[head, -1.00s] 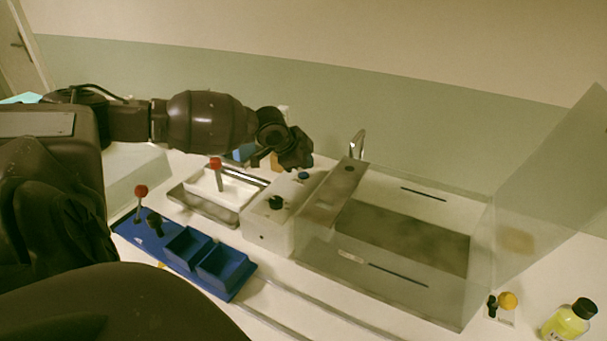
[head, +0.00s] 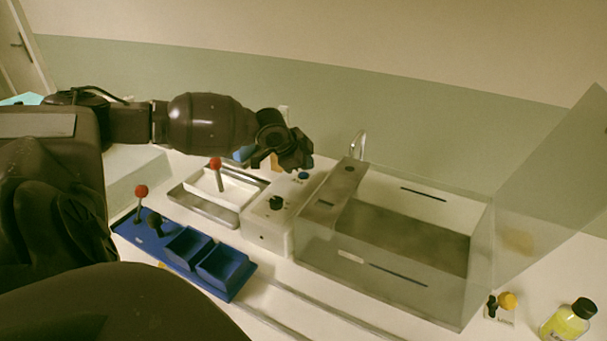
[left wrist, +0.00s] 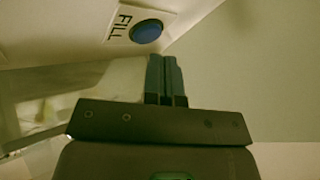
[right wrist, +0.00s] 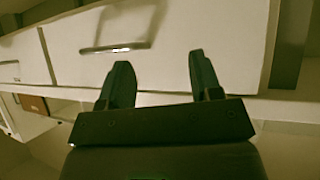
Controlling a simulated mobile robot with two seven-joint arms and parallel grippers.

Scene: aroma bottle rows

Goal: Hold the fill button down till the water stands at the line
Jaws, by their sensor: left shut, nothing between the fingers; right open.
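The blue fill button (head: 305,174) sits on top of the white control box (head: 268,228), at its back end. In the left wrist view the blue button (left wrist: 147,31) is beside the printed word FILL. My left gripper (left wrist: 164,60) is shut and empty, its fingertips close to the button but apart from it in that view. In the head view the left gripper (head: 303,163) is just behind the button. A clear tank (head: 480,262) stands right of the box; I cannot make out its water level or line. My right gripper (right wrist: 158,62) is open and empty, seen only in its wrist view.
A blue tray (head: 215,283) with a red-knobbed lever is at the front left. A metal tray (head: 196,206) lies behind it. A tap (head: 358,143) rises behind the tank. A yellow bottle (head: 570,320) with a black cap is at the lower right. White drawers (right wrist: 180,40) face my right gripper.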

